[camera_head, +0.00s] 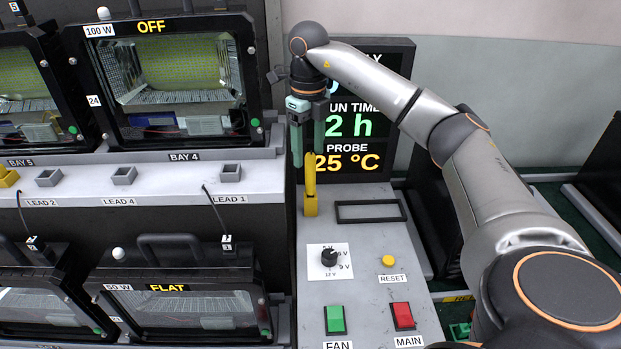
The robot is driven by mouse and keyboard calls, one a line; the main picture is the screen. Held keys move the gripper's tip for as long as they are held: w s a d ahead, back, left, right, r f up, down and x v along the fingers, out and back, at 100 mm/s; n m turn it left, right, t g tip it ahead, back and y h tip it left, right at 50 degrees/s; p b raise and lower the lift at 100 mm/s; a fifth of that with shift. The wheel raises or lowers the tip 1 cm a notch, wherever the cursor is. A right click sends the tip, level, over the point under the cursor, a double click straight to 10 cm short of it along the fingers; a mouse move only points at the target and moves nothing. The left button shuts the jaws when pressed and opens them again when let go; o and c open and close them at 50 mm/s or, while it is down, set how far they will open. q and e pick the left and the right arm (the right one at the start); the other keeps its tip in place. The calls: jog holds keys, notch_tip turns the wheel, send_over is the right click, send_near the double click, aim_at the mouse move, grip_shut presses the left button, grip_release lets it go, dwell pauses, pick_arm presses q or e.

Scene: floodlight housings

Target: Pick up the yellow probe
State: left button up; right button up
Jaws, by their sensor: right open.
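The yellow probe (310,173) stands upright at the back left of the grey control panel, its lower end at a yellow holder (311,207). My right gripper (306,157) points down just above it, with its green fingers apart. The probe's top is at the height of the fingertips, nearer the right finger in the picture. I cannot tell whether it lies between the fingers or behind them. The gripper is open and holds nothing. My left gripper is out of view.
A display (365,127) reading 25 °C stands close behind the gripper. The panel carries a dial (329,257), a yellow reset button (388,261), a green switch (335,319), a red switch (402,315) and an empty black frame (370,211). Floodlight housings (175,75) fill the left.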

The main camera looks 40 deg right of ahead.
send_over(311, 194)
jog(key=f, duration=0.3)
jog(key=w+f, duration=0.1)
jog(key=f, duration=0.1)
jog(key=shift+d+f, duration=0.15)
jog(key=shift+d, duration=0.25)
grip_shut()
